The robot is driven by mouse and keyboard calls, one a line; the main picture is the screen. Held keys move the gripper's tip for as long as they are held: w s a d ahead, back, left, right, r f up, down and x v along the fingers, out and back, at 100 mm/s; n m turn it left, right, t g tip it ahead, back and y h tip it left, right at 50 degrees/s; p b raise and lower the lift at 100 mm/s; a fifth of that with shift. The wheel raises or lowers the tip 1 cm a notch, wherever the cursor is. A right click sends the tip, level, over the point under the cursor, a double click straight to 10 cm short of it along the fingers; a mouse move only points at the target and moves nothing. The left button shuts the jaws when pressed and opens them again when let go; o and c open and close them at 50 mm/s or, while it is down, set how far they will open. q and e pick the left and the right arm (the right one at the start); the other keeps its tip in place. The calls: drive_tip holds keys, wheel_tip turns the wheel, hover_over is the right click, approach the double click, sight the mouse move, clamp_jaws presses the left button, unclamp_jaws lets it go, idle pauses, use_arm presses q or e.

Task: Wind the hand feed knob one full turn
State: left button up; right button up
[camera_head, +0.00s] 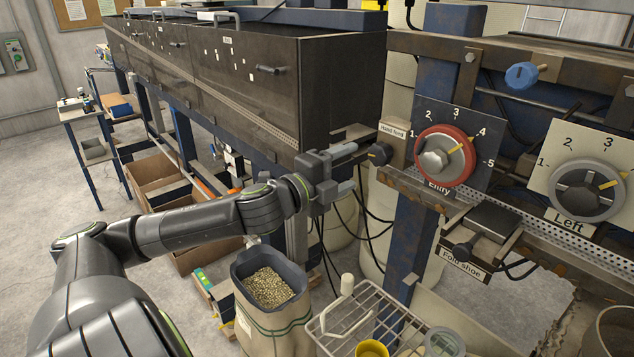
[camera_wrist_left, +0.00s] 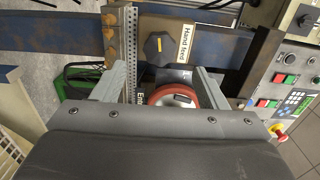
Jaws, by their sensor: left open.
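The hand feed knob (camera_head: 380,153) is a dark knob on the machine's left end, under a "Hand feed" label (camera_head: 392,130). In the left wrist view the knob (camera_wrist_left: 159,48) is a black, faceted disc with a yellow mark, beside its label (camera_wrist_left: 185,44). My left gripper (camera_head: 352,168) is open just to the left of the knob in the head view. In the left wrist view its two fingers (camera_wrist_left: 163,72) stand wide apart, with the knob ahead between their lines and nothing held. My right gripper is in neither view.
A red-ringed Entry dial (camera_head: 445,155) sits right of the knob, with a grey Left dial (camera_head: 586,190) beyond. A Fold shoe block (camera_head: 490,225) juts out below. A sack of pellets (camera_head: 270,300) and a white wire rack (camera_head: 365,320) stand below the arm.

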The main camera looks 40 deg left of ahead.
use_arm(q)
drive_tip(key=s+p, duration=0.5)
drive_tip(key=s, duration=0.2)
drive_tip(key=shift+a, duration=0.2)
idle(0.7)
